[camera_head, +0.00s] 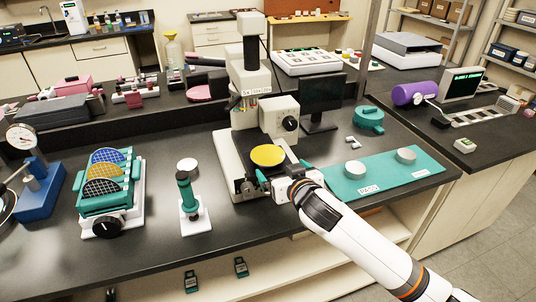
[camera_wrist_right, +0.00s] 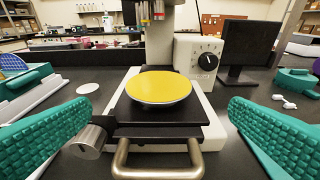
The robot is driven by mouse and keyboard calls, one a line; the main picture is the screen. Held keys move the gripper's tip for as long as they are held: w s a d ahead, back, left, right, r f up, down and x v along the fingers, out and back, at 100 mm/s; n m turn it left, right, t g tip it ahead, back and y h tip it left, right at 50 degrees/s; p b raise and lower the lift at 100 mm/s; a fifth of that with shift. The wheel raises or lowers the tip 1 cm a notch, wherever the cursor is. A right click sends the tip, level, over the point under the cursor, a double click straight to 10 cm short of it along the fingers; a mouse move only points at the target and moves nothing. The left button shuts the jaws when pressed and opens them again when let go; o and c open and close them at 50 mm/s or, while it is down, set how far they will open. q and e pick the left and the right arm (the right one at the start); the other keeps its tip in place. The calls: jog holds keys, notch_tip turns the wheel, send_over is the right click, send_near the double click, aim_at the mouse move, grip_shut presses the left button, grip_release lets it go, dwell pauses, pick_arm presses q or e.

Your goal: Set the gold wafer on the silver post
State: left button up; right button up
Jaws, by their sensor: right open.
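A plain gold wafer (camera_head: 268,155) lies flat on the stage of the white profiler (camera_head: 240,165). In the right wrist view the gold wafer (camera_wrist_right: 158,87) has a silver edge beneath it, and what supports it there is mostly hidden. My right gripper (camera_head: 286,174) is open and empty at the front of the stage; its teal fingers stand wide apart on either side, clear of the wafer. My left gripper is not in view.
A teal rack (camera_head: 108,201) holds several patterned wafers, one gold. A teal-handled tool (camera_head: 186,191) stands on a white base. A metal bar handle (camera_wrist_right: 158,172) juts from the stage front. A dark monitor (camera_head: 322,93) stands behind right.

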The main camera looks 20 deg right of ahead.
aim_at(268, 154)
jog(key=p+x, duration=0.1)
jog(key=x, duration=0.5)
jog(key=shift+w, duration=0.25)
jog(key=shift+w+p, duration=0.45)
jog(key=p+x, duration=0.1)
jog(key=x, duration=0.2)
jog(key=shift+w+a, duration=0.1)
jog(key=shift+w+f, duration=0.3)
jog(key=shift+w, duration=0.2)
jog(key=shift+c, duration=0.2)
jog(key=c, duration=0.7)
jog(key=shift+o, duration=0.2)
notch_tip(268, 154, up, 10)
jog(key=shift+r+b, duration=0.1)
jog(key=shift+b, duration=0.55)
